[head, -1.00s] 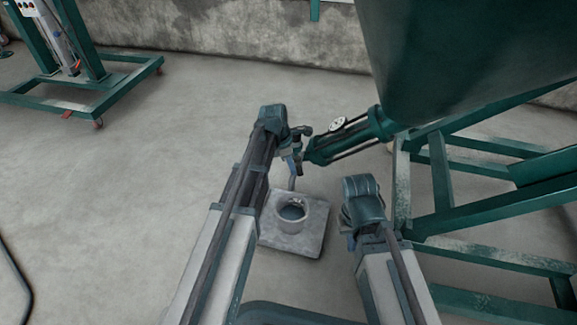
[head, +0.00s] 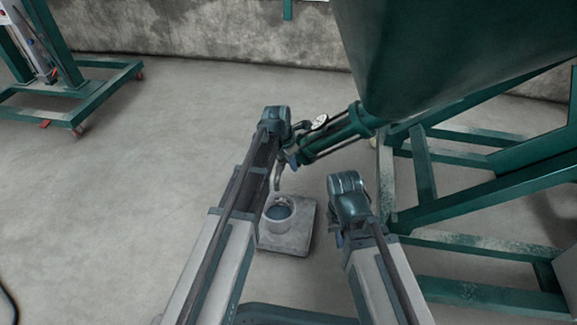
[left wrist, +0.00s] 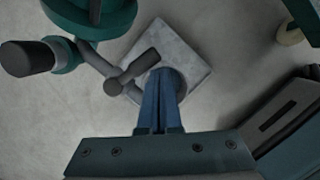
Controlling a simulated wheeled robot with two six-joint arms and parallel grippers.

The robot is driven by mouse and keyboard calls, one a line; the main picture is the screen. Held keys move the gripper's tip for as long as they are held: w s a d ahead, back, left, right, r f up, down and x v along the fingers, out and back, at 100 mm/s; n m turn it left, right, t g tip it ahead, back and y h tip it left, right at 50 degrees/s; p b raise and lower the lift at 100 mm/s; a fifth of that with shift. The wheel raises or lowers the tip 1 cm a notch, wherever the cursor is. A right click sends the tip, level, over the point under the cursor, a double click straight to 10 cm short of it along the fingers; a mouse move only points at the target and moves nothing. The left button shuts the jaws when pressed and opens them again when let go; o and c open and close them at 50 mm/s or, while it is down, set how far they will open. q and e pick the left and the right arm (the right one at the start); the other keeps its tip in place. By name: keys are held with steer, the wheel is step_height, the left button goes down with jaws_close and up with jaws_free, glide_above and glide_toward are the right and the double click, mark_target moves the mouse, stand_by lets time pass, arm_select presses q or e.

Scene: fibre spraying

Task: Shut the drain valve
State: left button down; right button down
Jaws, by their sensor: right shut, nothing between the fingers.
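The drain valve shows in the left wrist view as a bent grey pipe with a dark T-shaped handle (left wrist: 130,74). In the head view its spout (head: 278,178) hangs above a grey bucket (head: 270,215), and my left wrist hides the handle. My left gripper (left wrist: 161,78) has its blue fingers together, with nothing seen between them. Its tips appear just beside the handle; I cannot tell whether they touch it. In the head view the left gripper (head: 291,158) is near the end of the green pump tube (head: 335,136). My right gripper (head: 338,238) is shut and empty, right of the bucket.
The bucket stands on a square grey slab (head: 297,240). A large green hopper (head: 430,55) and its green frame (head: 425,175) fill the right side. A green wheeled stand (head: 75,105) is at the far left. The floor between is clear.

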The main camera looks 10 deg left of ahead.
arm_select(q)
steer(key=shift+w+d, duration=0.35)
steer(key=shift+w, duration=0.1)
steer(key=shift+w+d, duration=0.1)
steer(key=shift+w, duration=0.05)
stand_by(0.4)
